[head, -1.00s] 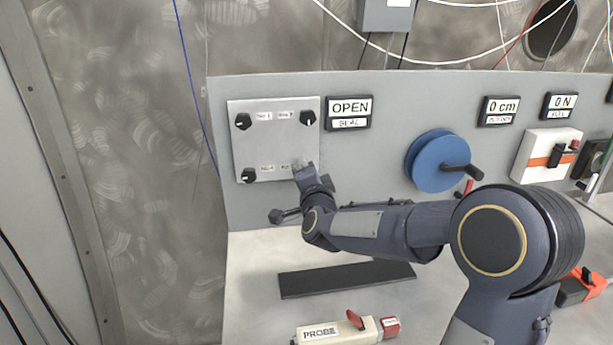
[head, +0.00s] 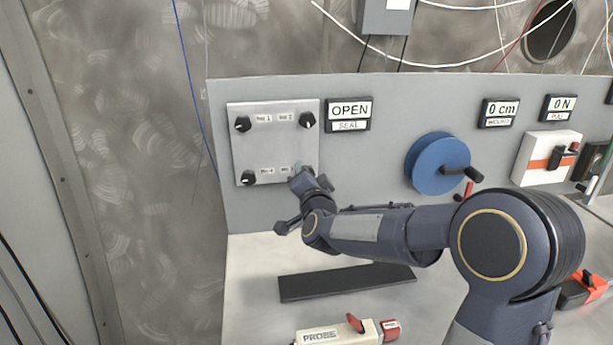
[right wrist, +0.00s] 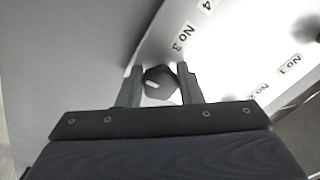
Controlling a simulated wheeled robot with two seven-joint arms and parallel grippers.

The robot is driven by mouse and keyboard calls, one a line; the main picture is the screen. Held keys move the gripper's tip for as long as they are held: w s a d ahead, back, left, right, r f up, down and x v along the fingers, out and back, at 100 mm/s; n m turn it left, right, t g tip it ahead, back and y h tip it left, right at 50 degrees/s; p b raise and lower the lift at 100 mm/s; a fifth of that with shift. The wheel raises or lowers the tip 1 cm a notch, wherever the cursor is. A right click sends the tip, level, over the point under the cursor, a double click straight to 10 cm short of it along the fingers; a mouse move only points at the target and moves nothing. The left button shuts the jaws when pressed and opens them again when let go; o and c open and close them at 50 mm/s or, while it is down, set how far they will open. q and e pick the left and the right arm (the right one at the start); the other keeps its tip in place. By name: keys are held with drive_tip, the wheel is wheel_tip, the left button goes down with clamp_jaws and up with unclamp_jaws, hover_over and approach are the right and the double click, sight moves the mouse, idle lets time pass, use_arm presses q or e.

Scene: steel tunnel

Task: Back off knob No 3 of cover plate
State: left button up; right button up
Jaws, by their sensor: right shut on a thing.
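The cover plate (head: 272,143) is a light grey square on the upright panel. Black knobs show at its top left (head: 243,124), top right (head: 308,120) and bottom left (head: 248,177). Knob No 3 is at the bottom right, hidden behind my right gripper (head: 303,172) in the head view. In the right wrist view the dark knob No 3 (right wrist: 159,83) with a white mark sits between the fingers of my right gripper (right wrist: 160,86), beside the label "No 3" (right wrist: 183,38). The gripper is shut on it. My left gripper is not in view.
An "OPEN" seal sign (head: 348,113) is right of the plate. A blue reel (head: 436,163) with a crank is further right. A black strip (head: 345,281) and a probe (head: 345,331) lie on the bench below my right arm.

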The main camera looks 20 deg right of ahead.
drive_tip(key=o, duration=1)
drive_tip(key=b+v, duration=0.1)
drive_tip(key=v, duration=0.6)
drive_tip(key=shift+s+a, duration=0.15)
drive_tip(key=shift+s, duration=0.2)
drive_tip(key=s+a+f+n+g+y, duration=0.2)
drive_tip(key=s+f+n+g, duration=0.2)
drive_tip(key=s, duration=0.6)
drive_tip(key=s+a+f+n+g+y, duration=0.2)
drive_tip(key=s+f+n+g+y, duration=0.1)
drive_tip(key=s, duration=0.7)
drive_tip(key=s+a+f+n+g+y, duration=0.2)
drive_tip(key=s+f+n+g+y, duration=0.1)
drive_tip(key=s+f, duration=0.4)
drive_tip(key=shift+s+a+n+g, duration=0.2)
drive_tip(key=shift+s+n+g, duration=0.75)
drive_tip(key=shift+s, duration=0.65)
